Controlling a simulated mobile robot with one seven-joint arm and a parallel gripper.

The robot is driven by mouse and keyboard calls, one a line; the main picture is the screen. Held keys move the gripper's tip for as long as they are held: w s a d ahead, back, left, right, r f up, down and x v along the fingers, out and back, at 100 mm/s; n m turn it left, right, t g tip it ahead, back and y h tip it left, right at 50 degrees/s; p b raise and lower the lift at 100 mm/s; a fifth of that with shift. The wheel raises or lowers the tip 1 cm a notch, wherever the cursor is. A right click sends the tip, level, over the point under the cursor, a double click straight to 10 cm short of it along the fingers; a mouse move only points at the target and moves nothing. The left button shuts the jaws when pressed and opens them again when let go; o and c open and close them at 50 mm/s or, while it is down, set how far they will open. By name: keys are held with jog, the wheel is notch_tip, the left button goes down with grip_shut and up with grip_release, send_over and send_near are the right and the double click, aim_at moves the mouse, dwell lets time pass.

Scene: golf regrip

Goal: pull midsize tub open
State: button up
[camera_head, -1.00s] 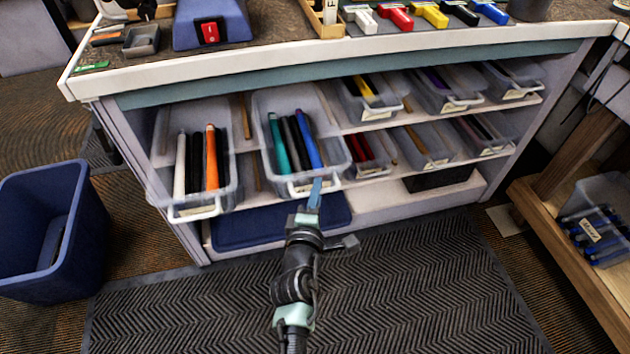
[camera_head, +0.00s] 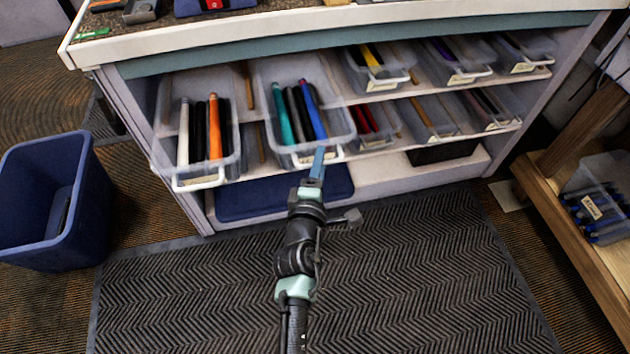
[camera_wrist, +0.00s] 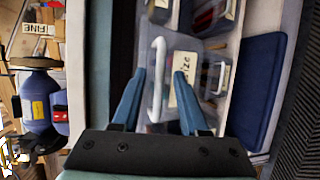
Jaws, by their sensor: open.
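The midsize tub (camera_head: 345,122) is a clear tub on the shelf under the bench, holding teal, black and blue grips. It sticks out past the shelf edge. Its white handle (camera_wrist: 158,75) and a partly readable label (camera_wrist: 187,92) show in the wrist view. My gripper (camera_head: 319,153) is at the tub's front in the head view, hiding part of the handle. In the wrist view my gripper (camera_wrist: 160,74) is open, with one blue finger on each side of the handle. Whether a finger touches the handle I cannot tell.
A similar tub (camera_head: 234,150) with white, black and orange grips also sticks out, to the left. Several smaller tubs stand to the right. A blue mat-like panel (camera_head: 260,200) lies below. A blue bin (camera_head: 50,205) stands left, a wooden rack (camera_head: 570,215) right. The dark floor mat (camera_head: 420,270) is clear.

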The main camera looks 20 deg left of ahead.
jog(key=p+v, duration=0.1)
jog(key=v, duration=1.1)
jog(key=shift+r+p, duration=0.15)
jog(key=shift+p, duration=0.25)
jog(key=shift+s, duration=0.1)
jog(key=w+d+r+m+t+h, duration=0.1)
jog(key=w+d+r+m+t, duration=0.2)
jog(key=r, duration=0.7)
jog(key=w+d+r+m+t+h, duration=0.1)
jog(key=w+d+r+m, duration=0.3)
jog(key=r, duration=0.7)
jog(key=w+d+r+m+t+h, duration=0.15)
jog(key=r+m, duration=0.35)
jog(key=r, duration=0.5)
jog(key=s+d+r+m+t, duration=0.25)
jog(key=s+r, duration=0.25)
jog(key=r, duration=0.5)
jog(key=s+d+r+m+t, duration=0.15)
jog(key=s+r+m, duration=0.25)
jog(key=r, duration=0.5)
jog(key=s+d+r+m+t, duration=0.1)
jog(key=s+r+m+t, duration=0.3)
jog(key=r, duration=0.6)
notch_tip(320, 180, up, 18)
jog(key=n+g+p, duration=0.1)
jog(key=g+p, duration=0.1)
jog(key=p, duration=1.7)
jog(key=shift+w+a, duration=0.25)
jog(key=shift+a, duration=0.05)
